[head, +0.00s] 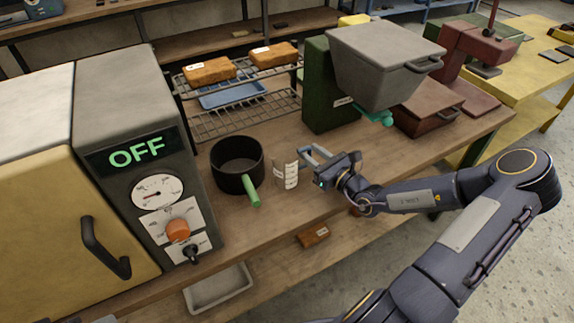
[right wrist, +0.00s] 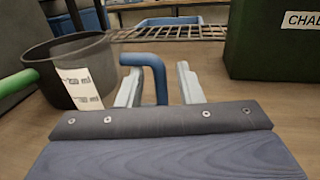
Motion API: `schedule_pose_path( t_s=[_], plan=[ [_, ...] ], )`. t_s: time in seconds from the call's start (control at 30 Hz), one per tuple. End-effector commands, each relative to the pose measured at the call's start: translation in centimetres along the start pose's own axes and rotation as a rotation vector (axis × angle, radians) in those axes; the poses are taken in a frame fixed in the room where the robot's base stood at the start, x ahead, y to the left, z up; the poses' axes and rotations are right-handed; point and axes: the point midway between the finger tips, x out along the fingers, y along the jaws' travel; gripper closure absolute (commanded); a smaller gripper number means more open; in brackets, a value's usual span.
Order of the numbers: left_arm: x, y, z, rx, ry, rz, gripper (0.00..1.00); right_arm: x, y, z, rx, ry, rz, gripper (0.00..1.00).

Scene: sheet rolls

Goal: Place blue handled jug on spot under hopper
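The jug (head: 286,176) stands upright on the bench, clear with white measure labels. In the right wrist view its blue handle (right wrist: 158,82) reaches between my fingertips. My right gripper (head: 316,156) is open beside the jug, its two pale fingers on either side of the handle with gaps showing. It also shows in the right wrist view (right wrist: 158,86). The grey hopper (head: 382,68) is mounted on a dark green stand (head: 328,85) further right, with a teal spout (head: 376,117) below. The spot under it cannot be made out clearly. My left gripper is not in view.
A black pot (head: 237,160) with a green handle stands just left of the jug. A grey oven-like box reading OFF (head: 135,155) is further left. A wire rack (head: 245,115) with brick-like blocks is behind. A dark red box (head: 428,108) stands right of the hopper.

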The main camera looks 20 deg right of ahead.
Motion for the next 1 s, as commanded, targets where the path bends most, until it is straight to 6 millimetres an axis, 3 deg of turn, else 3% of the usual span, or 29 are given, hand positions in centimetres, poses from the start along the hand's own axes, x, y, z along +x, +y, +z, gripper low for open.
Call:
schedule_pose_path(
  t_s=[0.13,0.37,0.63,1.0],
  plan=[
    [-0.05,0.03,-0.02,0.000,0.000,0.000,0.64,1.41,0.02,0.00,-0.001,0.000,0.001,0.67],
    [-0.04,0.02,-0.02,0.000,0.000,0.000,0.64,1.56,0.00,-0.03,-0.002,0.001,0.001,0.67],
    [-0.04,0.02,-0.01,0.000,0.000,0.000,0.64,1.53,0.01,-0.03,-0.002,0.001,0.001,1.00],
    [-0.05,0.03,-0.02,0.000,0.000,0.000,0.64,1.53,0.03,0.04,-0.002,0.000,0.002,1.00]
  ],
)
